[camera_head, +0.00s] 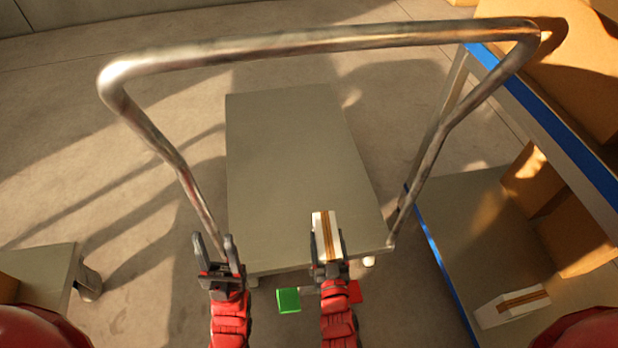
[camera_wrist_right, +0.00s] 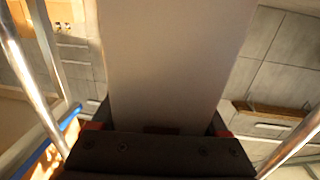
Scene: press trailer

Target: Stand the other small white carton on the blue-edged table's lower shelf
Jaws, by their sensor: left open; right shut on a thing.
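A small white carton with brown stripes (camera_head: 325,232) is in my right gripper (camera_head: 328,256), over the near edge of the grey cart bed. In the right wrist view its pale side (camera_wrist_right: 175,60) fills the middle, between the fingers. My left gripper (camera_head: 215,252) is open and empty, left of it by the cart's near left corner. The blue-edged table (camera_head: 560,135) is at the right. Its lower shelf (camera_head: 470,225) also has a blue edge. Another small white carton with a brown stripe (camera_head: 495,313) is on that shelf's near part.
The cart bed (camera_head: 290,140) is bare, with a metal tube handle (camera_head: 320,42) arching over it. Brown boxes (camera_head: 580,235) stand on the lower shelf; its left part is clear. A green pad (camera_head: 288,300) and red pad (camera_head: 355,292) show near my grippers. Another grey platform (camera_head: 45,270) is at left.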

